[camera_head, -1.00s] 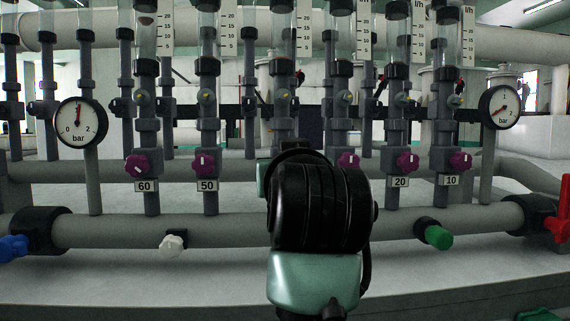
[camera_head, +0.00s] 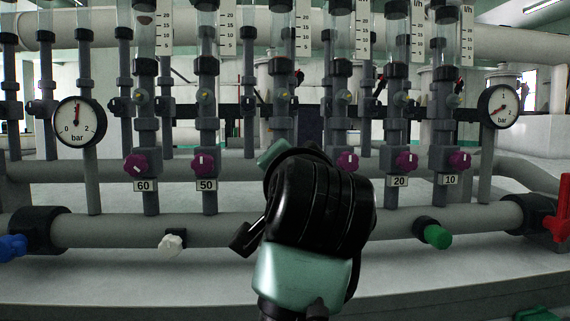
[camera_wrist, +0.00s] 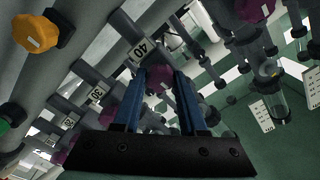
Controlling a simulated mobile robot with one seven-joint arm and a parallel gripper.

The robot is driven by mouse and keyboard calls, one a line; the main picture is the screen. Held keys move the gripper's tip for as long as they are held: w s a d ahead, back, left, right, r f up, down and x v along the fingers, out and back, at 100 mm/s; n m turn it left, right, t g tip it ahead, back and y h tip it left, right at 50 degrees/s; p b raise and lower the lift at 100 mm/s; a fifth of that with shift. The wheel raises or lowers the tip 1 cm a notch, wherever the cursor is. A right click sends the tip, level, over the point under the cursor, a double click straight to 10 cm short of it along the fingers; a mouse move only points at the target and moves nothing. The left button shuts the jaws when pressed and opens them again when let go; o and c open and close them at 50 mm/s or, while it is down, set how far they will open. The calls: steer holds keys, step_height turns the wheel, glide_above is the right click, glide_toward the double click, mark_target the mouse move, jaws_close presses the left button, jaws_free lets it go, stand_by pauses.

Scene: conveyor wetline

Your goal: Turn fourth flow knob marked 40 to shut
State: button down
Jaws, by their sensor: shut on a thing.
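The purple flow knob marked 40 (camera_wrist: 158,84) shows in the wrist view between the two blue fingers of my gripper (camera_wrist: 160,75), beside its white label "40" (camera_wrist: 140,50). My gripper is shut on this knob. The fingers hide part of it, and I cannot read its pointer. In the head view my wrist and arm cover the knob, its label and the gripper fingers.
Neighbouring purple knobs marked 60 (camera_head: 135,165), 50 (camera_head: 204,163) and 20 (camera_head: 406,161) stand along the row. A white valve handle (camera_head: 171,244) and a green one (camera_head: 438,237) stick out from the lower pipe. An orange knob (camera_wrist: 36,31) shows in the wrist view.

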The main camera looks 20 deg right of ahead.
steer(key=shift+f+m, duration=0.2)
steer(key=shift+m, duration=0.3)
steer(key=shift+c, duration=2.2)
jaws_free()
steer(key=shift+r, duration=0.15)
steer(key=shift+s, duration=0.1)
steer(key=b+v, duration=0.5)
steer(key=v, duration=0.7)
steer(key=shift+s+b, duration=0.3)
steer(key=shift+s, duration=0.1)
steer(key=shift+a, duration=0.2)
